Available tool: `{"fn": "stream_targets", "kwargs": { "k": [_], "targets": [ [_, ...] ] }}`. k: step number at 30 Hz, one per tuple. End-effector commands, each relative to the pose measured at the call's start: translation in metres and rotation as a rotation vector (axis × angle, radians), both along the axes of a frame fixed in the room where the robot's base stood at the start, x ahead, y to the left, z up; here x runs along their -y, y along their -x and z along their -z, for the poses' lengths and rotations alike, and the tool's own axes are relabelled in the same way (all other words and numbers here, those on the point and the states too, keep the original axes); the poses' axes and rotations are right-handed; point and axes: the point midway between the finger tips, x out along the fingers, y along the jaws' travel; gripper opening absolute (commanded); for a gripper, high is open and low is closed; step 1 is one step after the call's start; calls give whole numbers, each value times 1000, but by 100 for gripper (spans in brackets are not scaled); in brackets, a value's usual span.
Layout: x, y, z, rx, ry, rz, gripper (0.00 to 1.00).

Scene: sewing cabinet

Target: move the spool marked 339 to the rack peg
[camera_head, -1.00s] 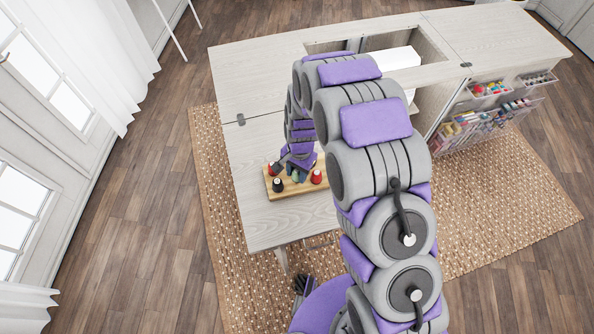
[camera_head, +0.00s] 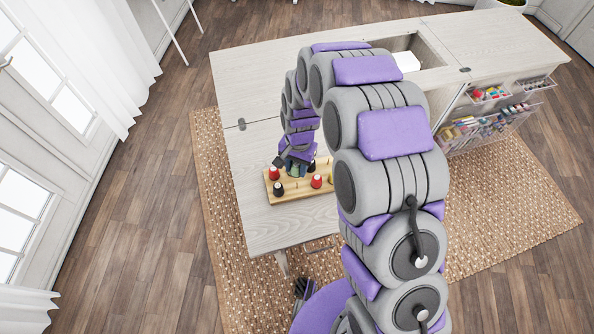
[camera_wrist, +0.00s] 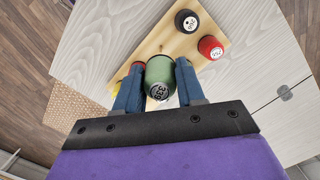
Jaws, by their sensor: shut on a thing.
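The green spool marked 339 (camera_wrist: 160,72) sits between the two blue fingers of my gripper (camera_wrist: 158,68) in the wrist view, its label facing the camera. My gripper is shut on it. In the head view my gripper (camera_head: 296,169) is over the back part of the wooden peg rack (camera_head: 292,199). The rack's board also shows beyond the spool in the wrist view (camera_wrist: 160,41). My arm hides part of the rack, and I cannot tell the gap between the green spool and the board.
On the rack stand a black spool (camera_head: 278,189), a red spool at left (camera_head: 274,174) and another red spool (camera_head: 316,181). The pale table (camera_head: 262,228) is clear in front. Clear bins of supplies (camera_head: 480,129) hang at the cabinet's right.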

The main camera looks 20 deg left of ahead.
Motion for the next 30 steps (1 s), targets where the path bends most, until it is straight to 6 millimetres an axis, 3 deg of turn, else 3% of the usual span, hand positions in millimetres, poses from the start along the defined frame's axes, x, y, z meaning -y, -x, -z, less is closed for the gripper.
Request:
{"fn": "stream_targets", "kwargs": {
  "k": [8,18,30],
  "targets": [
    [1,0,5,-2,3,-29,10],
    [1,1,46,-6,5,-27,10],
    [1,0,47,-3,3,-28,10]
  ]
}}
